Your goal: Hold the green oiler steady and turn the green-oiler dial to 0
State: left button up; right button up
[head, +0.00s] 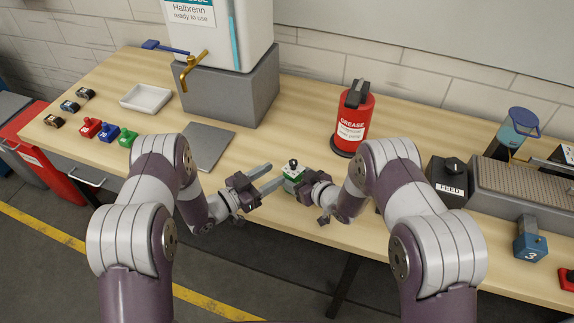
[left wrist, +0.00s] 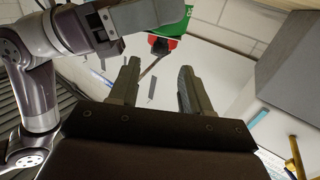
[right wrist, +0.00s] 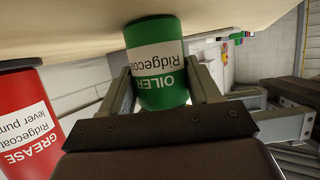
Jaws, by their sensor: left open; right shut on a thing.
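The green oiler (head: 291,183) is a small green can with a white band at the table's front edge. A dark dial (head: 293,163) sits on its top, and its setting is too small to read. My right gripper (head: 302,184) is shut on the oiler's body; the right wrist view shows the oiler (right wrist: 158,70) between the two fingers, its label upside down. My left gripper (head: 268,178) is open and empty just left of the oiler, fingers pointing toward it. In the left wrist view the open fingers (left wrist: 158,85) are apart, with the green oiler (left wrist: 172,18) beyond them.
A red grease can (head: 352,122) stands behind the oiler. A grey plate (head: 205,146) lies to the left, near a grey block (head: 232,92) under a white tank. A black FEED box (head: 449,185) is to the right. Table left of the grease can is mostly clear.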

pick_arm(q)
jog(key=v, duration=0.3)
jog(key=shift+s+a, duration=0.3)
jog(key=m+g+h, duration=0.4)
jog(key=m+g, duration=0.3)
jog(key=g, duration=0.3)
send_near(294, 161)
jog(key=d, duration=1)
jog(key=shift+w+f, duration=0.25)
jog(key=shift+w, duration=0.1)
grip_shut()
